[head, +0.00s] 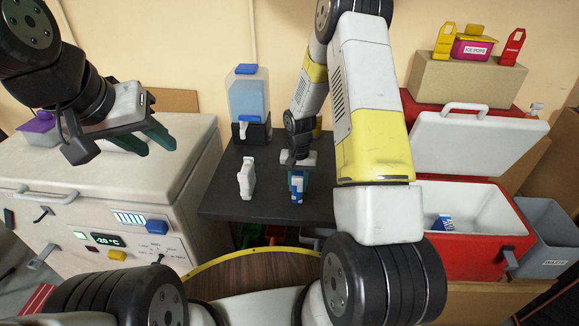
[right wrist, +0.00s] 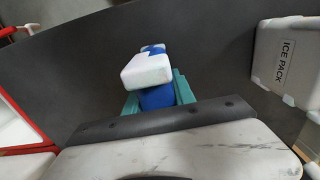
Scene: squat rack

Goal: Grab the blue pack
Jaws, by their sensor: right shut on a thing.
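The blue pack (head: 297,187), blue with white parts, stands on the dark table in the head view. My right gripper (head: 298,172) reaches down over it and is shut on it. In the right wrist view, the pack (right wrist: 150,70) sits between the teal fingers of my right gripper (right wrist: 158,92), its white part covering some of the blue. My left gripper (head: 150,138) is raised at the upper left, over the white chest, with its teal fingers apart and nothing seen between them. It is far from the pack.
A white ice pack (head: 246,178) stands left of the blue pack on the dark table (head: 225,200). A blue-capped water container (head: 248,95) stands behind. A red cooler (head: 480,235) at right holds another blue-and-white pack (head: 444,224). A white chest (head: 100,185) stands at left.

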